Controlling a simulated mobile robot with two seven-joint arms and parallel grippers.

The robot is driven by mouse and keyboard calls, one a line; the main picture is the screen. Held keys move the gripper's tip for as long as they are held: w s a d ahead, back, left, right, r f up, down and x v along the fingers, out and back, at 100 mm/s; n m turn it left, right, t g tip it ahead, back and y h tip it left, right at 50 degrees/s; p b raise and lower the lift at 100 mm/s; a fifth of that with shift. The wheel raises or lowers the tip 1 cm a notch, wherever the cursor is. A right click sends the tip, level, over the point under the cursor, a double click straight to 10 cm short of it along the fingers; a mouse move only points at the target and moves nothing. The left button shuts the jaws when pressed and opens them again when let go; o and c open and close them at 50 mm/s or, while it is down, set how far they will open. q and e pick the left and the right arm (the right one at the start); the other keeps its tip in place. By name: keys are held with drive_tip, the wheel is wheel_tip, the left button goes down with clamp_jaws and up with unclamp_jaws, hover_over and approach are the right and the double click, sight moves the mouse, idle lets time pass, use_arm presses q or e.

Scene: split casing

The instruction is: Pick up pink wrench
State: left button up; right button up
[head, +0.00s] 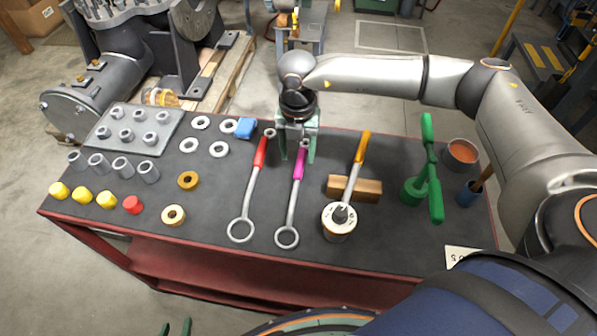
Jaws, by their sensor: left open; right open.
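The pink wrench (299,166) has a pink grip near its far end and a steel shaft running toward me to a large ring end. It lies on the dark table mat, right of a red-handled wrench (260,152). My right gripper (298,152) comes down over its far end. The green fingers are open, one on each side of the pink grip, with gaps visible; finger height above the mat is hard to tell. My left gripper (175,328) shows only its green fingertips at the bottom edge, open and empty, in front of the table.
Right of the pink wrench, an orange-handled tool (361,150) lies over a wooden block (369,190) and a round part (338,222). A green clamp-like tool (432,170) stands further right. Washers, nuts and yellow caps (82,194) fill the left side. The table's (230,268) front edge is red.

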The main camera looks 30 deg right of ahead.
sight(299, 164)
wheel_tip(299, 164, down, 5)
drive_tip(key=shift+s+d+r+p, duration=0.1)
drive_tip(key=shift+d+p, duration=0.05)
drive_tip(key=shift+p, duration=0.2)
clamp_jaws()
idle(0.3)
drive_tip(key=shift+r, duration=0.1)
idle(0.8)
